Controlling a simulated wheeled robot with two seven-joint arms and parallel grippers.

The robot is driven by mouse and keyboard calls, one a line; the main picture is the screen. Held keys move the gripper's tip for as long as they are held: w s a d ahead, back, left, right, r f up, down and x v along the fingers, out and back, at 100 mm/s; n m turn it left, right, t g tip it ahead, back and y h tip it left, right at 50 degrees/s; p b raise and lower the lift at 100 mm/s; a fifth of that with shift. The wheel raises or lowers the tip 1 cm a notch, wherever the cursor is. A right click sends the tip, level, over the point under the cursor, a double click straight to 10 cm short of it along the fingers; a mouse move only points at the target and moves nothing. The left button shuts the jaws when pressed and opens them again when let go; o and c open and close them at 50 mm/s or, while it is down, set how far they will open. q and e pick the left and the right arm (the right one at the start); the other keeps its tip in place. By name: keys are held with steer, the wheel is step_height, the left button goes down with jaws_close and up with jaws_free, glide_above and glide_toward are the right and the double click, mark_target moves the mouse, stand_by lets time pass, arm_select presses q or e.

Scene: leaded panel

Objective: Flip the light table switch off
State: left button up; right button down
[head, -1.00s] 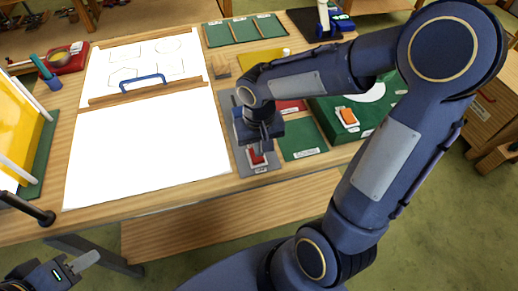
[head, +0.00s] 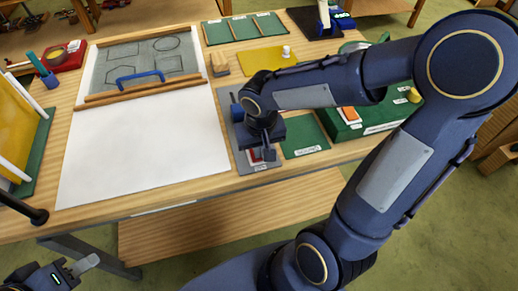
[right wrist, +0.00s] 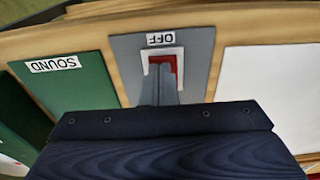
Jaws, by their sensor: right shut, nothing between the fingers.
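The light table switch is a red rocker (right wrist: 168,66) in a white frame on a grey plate (right wrist: 198,45); the plate has an "OFF" label at its near edge. In the head view the plate (head: 242,160) lies right of the white sheet, with the switch partly hidden by my right gripper. My right gripper (head: 269,155) is shut and empty, fingertips down at the red rocker; in the right wrist view its fingers (right wrist: 165,80) overlap the rocker. The light table panel (head: 135,60) looks grey and unlit.
A green "SOUND" mat (right wrist: 70,90) lies beside the switch plate. A green box (head: 375,118) with an orange switch stands further right. A blue handle (head: 140,77) sits on the panel. The white sheet (head: 145,140) is clear.

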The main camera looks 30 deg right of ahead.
arm_select(q)
steer(key=shift+s, duration=0.1)
arm_select(e)
steer(key=shift+s+f, duration=0.1)
steer(key=shift+f, duration=0.2)
